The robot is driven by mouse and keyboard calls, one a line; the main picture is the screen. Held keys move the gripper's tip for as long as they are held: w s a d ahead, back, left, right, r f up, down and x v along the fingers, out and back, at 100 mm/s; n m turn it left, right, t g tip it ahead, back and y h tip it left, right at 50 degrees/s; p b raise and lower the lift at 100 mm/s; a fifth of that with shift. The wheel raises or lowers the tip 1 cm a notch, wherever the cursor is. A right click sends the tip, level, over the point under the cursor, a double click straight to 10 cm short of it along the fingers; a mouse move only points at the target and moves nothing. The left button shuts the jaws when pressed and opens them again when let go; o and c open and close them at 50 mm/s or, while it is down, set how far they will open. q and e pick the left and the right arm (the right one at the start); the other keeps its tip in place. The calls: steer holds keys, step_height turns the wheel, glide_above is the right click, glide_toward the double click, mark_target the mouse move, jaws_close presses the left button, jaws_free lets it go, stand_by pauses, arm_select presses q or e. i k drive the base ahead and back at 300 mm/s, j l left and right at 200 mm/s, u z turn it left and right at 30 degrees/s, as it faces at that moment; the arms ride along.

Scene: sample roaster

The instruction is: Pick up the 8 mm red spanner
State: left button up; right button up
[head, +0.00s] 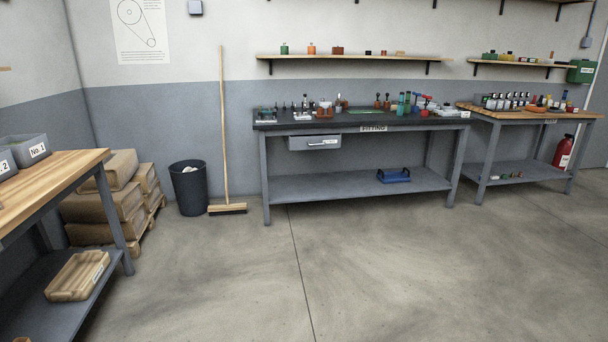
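I cannot make out an 8 mm red spanner in the head view. The fitting bench (374,128) with a dark top stands against the back wall. It carries many small tools and parts, too small to tell apart. Small red items (425,99) sit towards its right end. A second bench with a wooden top (548,113) stands to its right and holds rows of small bottles. Neither of my grippers shows in the view.
A wooden-topped bench (50,185) is near on the left, with grey bins (32,150). Stacked sacks (105,205), a dark waste bin (188,188) and a broom (225,150) stand along the back. A fire extinguisher (563,152) is at right. The middle floor (340,270) is clear.

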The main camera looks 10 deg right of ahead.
mark_target(427, 97)
steer(key=i+l+z, duration=0.1)
steer(key=i+z, duration=0.25)
steer(key=i, duration=0.15)
steer(key=i+z, duration=0.4)
steer(key=i, duration=0.15)
steer(key=i+j+z, duration=0.35)
steer(key=i, duration=0.15)
steer(key=i+l+z, duration=0.3)
steer(key=i, duration=0.7)
steer(key=i+j+z, duration=0.1)
steer(key=i+z, duration=0.2)
steer(key=i, duration=0.7)
steer(key=i+l+u, duration=0.35)
steer(key=i, duration=0.3)
steer(key=i+l+u, duration=0.4)
steer(key=i, duration=0.25)
steer(key=i+j, duration=0.2)
steer(key=i, duration=0.25)
steer(key=i+j, duration=0.2)
steer(key=i, duration=0.25)
steer(key=i+j, duration=0.25)
steer(key=i, duration=0.15)
steer(key=i+j, duration=0.2)
steer(key=i, duration=0.25)
steer(key=i+j, duration=0.2)
steer(key=i, duration=0.25)
steer(key=i+j, duration=0.2)
steer(key=i, duration=0.25)
